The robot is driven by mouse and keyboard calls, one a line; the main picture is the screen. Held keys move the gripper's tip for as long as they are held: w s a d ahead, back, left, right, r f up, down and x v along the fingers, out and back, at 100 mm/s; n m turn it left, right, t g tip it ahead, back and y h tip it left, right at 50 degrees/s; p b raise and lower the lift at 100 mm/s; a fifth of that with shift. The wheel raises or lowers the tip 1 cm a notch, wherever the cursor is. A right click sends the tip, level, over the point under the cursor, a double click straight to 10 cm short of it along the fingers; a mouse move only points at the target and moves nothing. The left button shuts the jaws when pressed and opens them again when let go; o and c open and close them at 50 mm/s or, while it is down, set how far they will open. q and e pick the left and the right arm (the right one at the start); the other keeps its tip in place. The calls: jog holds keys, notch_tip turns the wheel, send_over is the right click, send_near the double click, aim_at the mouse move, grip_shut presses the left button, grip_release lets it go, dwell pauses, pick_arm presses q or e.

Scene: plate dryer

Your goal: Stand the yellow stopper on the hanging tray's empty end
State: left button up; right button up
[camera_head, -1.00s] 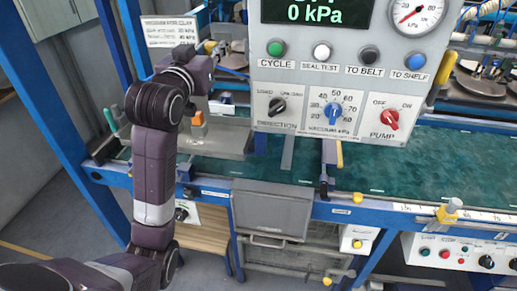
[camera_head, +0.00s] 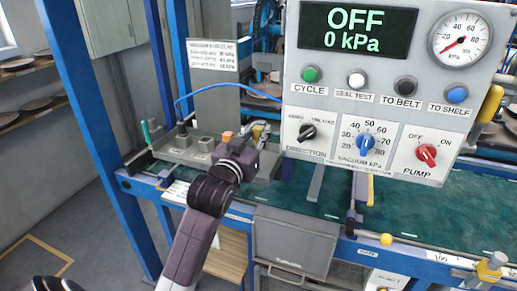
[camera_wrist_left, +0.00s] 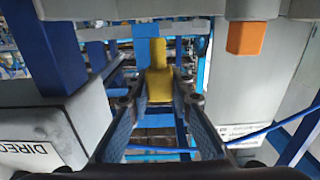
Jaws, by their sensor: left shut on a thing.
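My left gripper (camera_head: 262,131) is shut on the yellow stopper (camera_wrist_left: 158,75), which has a narrow top and a wider body and sits between the fingertips in the left wrist view. In the head view the stopper is small and partly hidden by the gripper. The gripper is over the right part of the grey tray (camera_head: 172,154), left of the control panel. Grey blocks and an orange-topped block (camera_head: 228,136) stand along the tray; the orange also shows in the wrist view (camera_wrist_left: 247,38). My wrist hides some of the tray. My right gripper is not in view.
The control panel (camera_head: 375,100) hangs close to the right of my left gripper. A blue hose (camera_head: 215,88) arches behind the tray. A blue post (camera_head: 85,120) stands at the left. Another yellow stopper (camera_head: 490,268) is on the front rail at the right.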

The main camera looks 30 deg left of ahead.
pick_arm(q)
notch_tip(320, 180, down, 5)
jog(key=shift+r, duration=0.15)
jog(key=o, duration=1)
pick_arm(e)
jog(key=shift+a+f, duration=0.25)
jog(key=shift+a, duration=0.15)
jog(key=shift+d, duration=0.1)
pick_arm(q)
jog(key=shift+s, duration=0.1)
jog(key=v, duration=1.2)
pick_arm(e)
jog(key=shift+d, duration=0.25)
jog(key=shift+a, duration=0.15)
